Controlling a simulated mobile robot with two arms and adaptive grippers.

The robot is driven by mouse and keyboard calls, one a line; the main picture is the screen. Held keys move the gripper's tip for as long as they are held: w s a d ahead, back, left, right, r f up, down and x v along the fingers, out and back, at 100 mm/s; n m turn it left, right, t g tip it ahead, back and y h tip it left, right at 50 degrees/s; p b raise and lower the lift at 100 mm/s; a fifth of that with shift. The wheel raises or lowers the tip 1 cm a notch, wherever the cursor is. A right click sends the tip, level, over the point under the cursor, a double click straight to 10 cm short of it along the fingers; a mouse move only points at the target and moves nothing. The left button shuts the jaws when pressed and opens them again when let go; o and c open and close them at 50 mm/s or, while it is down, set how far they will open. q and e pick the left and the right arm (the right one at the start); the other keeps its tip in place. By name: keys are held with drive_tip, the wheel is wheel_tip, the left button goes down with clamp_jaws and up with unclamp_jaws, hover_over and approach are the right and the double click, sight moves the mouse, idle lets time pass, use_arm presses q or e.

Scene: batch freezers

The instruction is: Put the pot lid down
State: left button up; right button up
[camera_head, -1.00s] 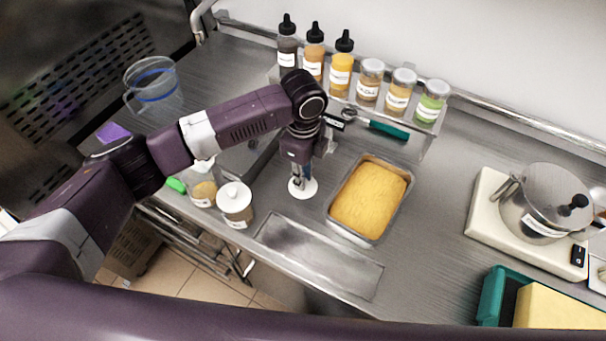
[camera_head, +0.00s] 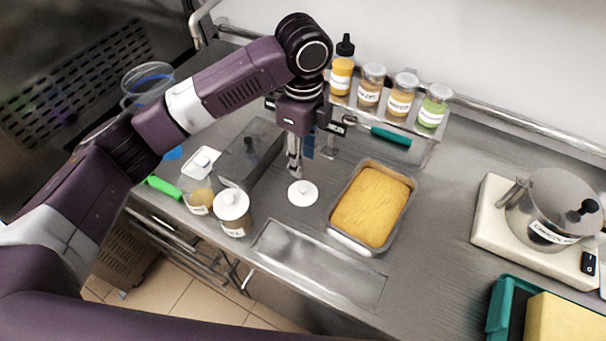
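A round white lid (camera_head: 303,193) with a small knob lies flat on the steel counter, left of the loaf pan. My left gripper (camera_head: 308,162) is just above and behind it, apart from it. Its fingers look spread, with nothing between them. A steel pot (camera_head: 546,222) stands at the right, covered by a metal lid (camera_head: 562,196) with a black knob. My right gripper is not in view.
A pan of yellow cake (camera_head: 346,243) stands right of the white lid. Two small jars (camera_head: 235,226) (camera_head: 197,205) stand to its left. Bottles and spice jars (camera_head: 369,88) line the back shelf. A recessed steel tray (camera_head: 325,268) lies in front.

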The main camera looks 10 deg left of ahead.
use_arm(q)
drive_tip(key=shift+r, duration=1.3)
